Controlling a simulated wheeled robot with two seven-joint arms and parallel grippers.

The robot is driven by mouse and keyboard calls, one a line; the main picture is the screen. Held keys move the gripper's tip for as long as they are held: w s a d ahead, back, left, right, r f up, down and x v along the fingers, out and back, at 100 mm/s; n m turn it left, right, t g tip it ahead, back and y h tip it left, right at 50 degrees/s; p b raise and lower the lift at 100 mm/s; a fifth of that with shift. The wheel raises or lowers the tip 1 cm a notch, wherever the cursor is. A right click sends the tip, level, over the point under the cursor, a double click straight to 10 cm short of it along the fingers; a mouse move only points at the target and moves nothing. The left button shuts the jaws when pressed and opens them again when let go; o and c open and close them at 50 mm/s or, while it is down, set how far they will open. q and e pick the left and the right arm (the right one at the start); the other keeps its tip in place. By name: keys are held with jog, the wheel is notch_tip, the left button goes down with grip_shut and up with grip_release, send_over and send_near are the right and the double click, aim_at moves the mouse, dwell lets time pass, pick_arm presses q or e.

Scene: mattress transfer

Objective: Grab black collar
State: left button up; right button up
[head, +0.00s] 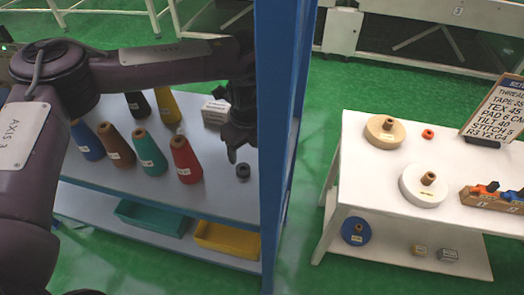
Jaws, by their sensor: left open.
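The black collar (243,170) is a small dark ring lying on the grey upper shelf (225,197), close to the blue post. My left gripper (237,150) reaches in from the left and points down just above the collar, with its fingers apart. Nothing shows between the fingers, and a gap seems to remain above the collar. The exact height is hard to judge from this single view. My right gripper is not in view.
A blue post (275,120) stands right beside the gripper. Labelled thread cones, including a red one (185,160) and a teal one (149,153), stand left of the collar. A white table (365,175) stands right.

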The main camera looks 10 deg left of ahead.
aim_at(242, 165)
pick_arm(q)
jog(key=shift+w+d+f, duration=0.1)
jog(key=shift+w+f, duration=0.05)
jog(key=shift+w, duration=0.2)
jog(key=shift+s+f, duration=0.1)
jog(key=shift+f, duration=0.15)
jog(key=shift+s+a+f, duration=0.25)
jog(key=shift+s+f, duration=0.05)
jog(key=shift+f, duration=0.25)
jog(key=shift+s+a+f, duration=0.2)
jog(key=shift+s+f, duration=0.1)
jog(key=shift+f, duration=0.25)
notch_tip(242, 165, down, 2)
jog(key=shift+f, duration=0.25)
jog(key=shift+w+a+f, duration=0.1)
jog(key=shift+w+f, duration=0.05)
jog(key=shift+f, duration=0.75)
jog(key=c, duration=1.1)
jog(key=shift+o, duration=0.2)
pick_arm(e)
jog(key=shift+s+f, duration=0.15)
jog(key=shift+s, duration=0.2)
